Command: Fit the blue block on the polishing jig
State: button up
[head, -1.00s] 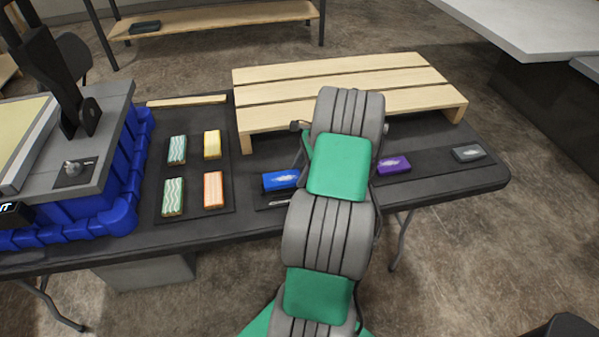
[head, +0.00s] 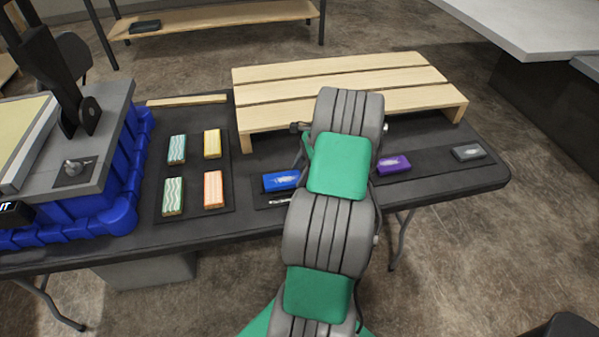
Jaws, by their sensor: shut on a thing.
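A blue block (head: 280,181) with a pale mark on top lies at the middle of the table, on a dark mat (head: 262,202) with a white label. My arm covers its right end. My gripper is hidden behind my own arm links, so its fingers and whatever is between them do not show. I cannot tell whether it touches the blue block. I cannot tell for sure which thing is the polishing jig. A grey-topped station (head: 108,112) with a small metal knob (head: 73,167) on a dark plate stands at the left.
A wooden slatted platform (head: 290,88) stands behind the blue block. A purple block (head: 393,165) and a grey block (head: 468,153) lie to the right. Several patterned blocks, among them a yellow one (head: 212,143), lie on a dark mat (head: 194,176) at left.

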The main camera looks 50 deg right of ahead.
jog(key=shift+f, duration=0.7)
dwell(0.6)
jog(key=o, duration=1.6)
jog(key=v, duration=0.7)
jog(key=shift+r, duration=0.4)
jog(key=shift+s+d, duration=0.1)
